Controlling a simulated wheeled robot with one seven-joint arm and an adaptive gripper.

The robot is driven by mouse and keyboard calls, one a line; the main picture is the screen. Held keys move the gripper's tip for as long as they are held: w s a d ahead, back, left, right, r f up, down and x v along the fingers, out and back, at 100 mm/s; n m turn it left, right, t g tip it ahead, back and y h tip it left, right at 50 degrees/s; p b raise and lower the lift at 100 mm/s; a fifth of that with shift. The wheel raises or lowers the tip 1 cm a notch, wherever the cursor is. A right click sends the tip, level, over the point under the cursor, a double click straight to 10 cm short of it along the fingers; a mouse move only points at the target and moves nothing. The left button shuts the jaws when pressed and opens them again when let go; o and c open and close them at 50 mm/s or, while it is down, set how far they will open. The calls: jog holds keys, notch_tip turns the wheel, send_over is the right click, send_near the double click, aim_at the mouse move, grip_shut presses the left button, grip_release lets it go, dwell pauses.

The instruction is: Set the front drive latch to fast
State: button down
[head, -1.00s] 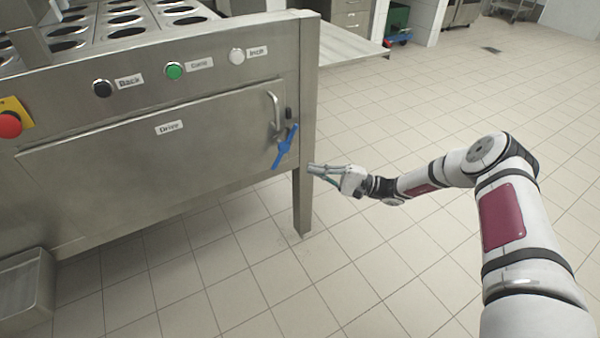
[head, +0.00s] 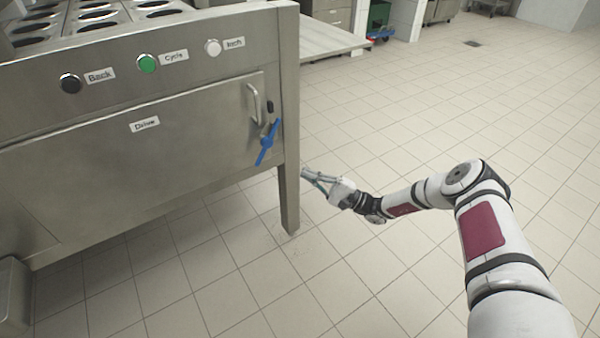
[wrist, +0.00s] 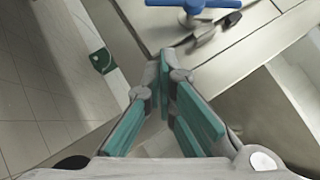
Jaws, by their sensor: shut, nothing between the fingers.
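The blue latch handle (head: 267,142) sits at the right edge of the drive panel (head: 140,160), below a curved metal pull handle (head: 254,103). It is tilted, its top leaning right. In the wrist view the blue latch (wrist: 195,5) shows at the top edge, partly cut off, beyond my fingers. My gripper (head: 305,174) is just right of the machine's corner leg in the head view, lower than the latch and apart from it. In the wrist view its fingertips (wrist: 165,65) are together with nothing between them. I cannot read any speed marking by the latch.
Black (head: 70,83), green (head: 148,63) and white (head: 213,47) buttons line the panel above. The machine's front leg (head: 289,200) stands close to my gripper. A metal side shelf (head: 325,40) juts out behind.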

jog(key=a+r+b, duration=0.2)
jog(key=a+r, duration=0.3)
jog(key=a, duration=0.5)
jog(key=shift+r, duration=0.15)
jog(key=shift+a, duration=0.1)
